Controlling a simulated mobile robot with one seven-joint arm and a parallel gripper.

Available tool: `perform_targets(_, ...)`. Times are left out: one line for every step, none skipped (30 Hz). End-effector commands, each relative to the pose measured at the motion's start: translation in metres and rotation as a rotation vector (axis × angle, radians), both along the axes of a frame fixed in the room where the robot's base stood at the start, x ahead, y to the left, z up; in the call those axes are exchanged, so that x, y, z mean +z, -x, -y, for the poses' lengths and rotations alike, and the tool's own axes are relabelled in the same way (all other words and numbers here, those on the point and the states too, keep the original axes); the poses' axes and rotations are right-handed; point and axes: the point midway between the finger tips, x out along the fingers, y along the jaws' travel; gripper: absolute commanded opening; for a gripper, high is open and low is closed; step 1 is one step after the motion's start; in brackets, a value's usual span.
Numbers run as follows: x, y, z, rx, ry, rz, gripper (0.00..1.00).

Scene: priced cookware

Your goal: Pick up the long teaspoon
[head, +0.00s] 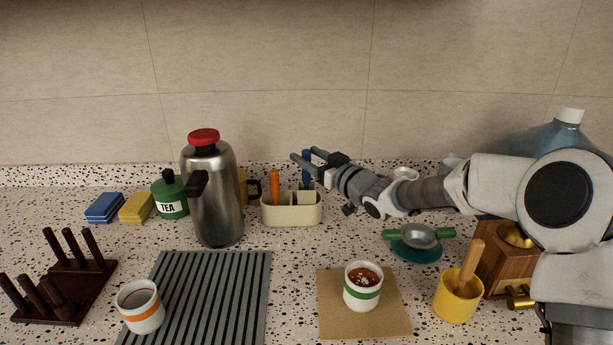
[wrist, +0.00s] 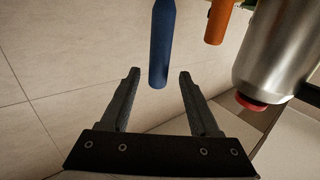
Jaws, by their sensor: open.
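A beige holder (head: 290,215) stands near the back wall with an orange handle (head: 275,186) and a blue handle (head: 307,168) sticking up from it. Only the handles show, so I cannot tell which one belongs to the long teaspoon. My gripper (head: 303,154) is open and empty at the top of the blue handle. In the wrist view, which is upside down, the blue handle (wrist: 163,45) has its end at the gap between the fingertips of my gripper (wrist: 159,74). The orange handle (wrist: 219,20) is off to the right.
A steel flask (head: 217,190) with a red cap stands left of the holder, next to a green tea jar (head: 170,195). A white cup (head: 362,288) sits on a tan mat (head: 332,315). A yellow pot (head: 455,300) and a strainer (head: 419,237) stand at right.

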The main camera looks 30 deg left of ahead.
Motion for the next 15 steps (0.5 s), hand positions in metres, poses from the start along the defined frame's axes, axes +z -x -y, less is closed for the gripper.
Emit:
perform_targets(-0.001, -0.003, -0.006, 0.0, 0.0, -0.001, 0.62)
perform_targets(-0.002, -0.005, -0.009, 0.0, -0.001, -0.002, 0.62)
perform_targets(-0.003, -0.008, -0.014, 0.001, -0.002, -0.001, 0.62)
perform_targets(-0.003, -0.01, -0.018, 0.001, -0.002, -0.001, 0.62)
perform_targets(-0.004, -0.012, -0.021, 0.001, -0.001, -0.002, 0.62)
perform_targets(-0.003, -0.014, -0.025, 0.001, 0.0, -0.001, 0.62)
perform_targets(-0.003, -0.015, -0.028, 0.001, 0.0, 0.0, 0.62)
perform_targets(-0.003, -0.017, -0.031, 0.001, -0.001, 0.0, 0.62)
perform_targets(-0.003, -0.018, -0.034, 0.001, 0.0, 0.0, 0.62)
perform_targets(-0.003, -0.019, -0.035, 0.0, 0.001, 0.0, 0.62)
perform_targets(-0.003, -0.02, -0.037, 0.0, 0.001, 0.0, 0.62)
perform_targets(-0.003, -0.021, -0.038, 0.0, 0.001, 0.0, 0.62)
perform_targets(-0.003, -0.021, -0.039, 0.0, 0.001, 0.0, 0.62)
perform_targets(-0.003, -0.021, -0.039, 0.0, 0.001, 0.0, 0.62)
perform_targets(-0.003, -0.021, -0.039, 0.0, 0.001, 0.0, 0.62)
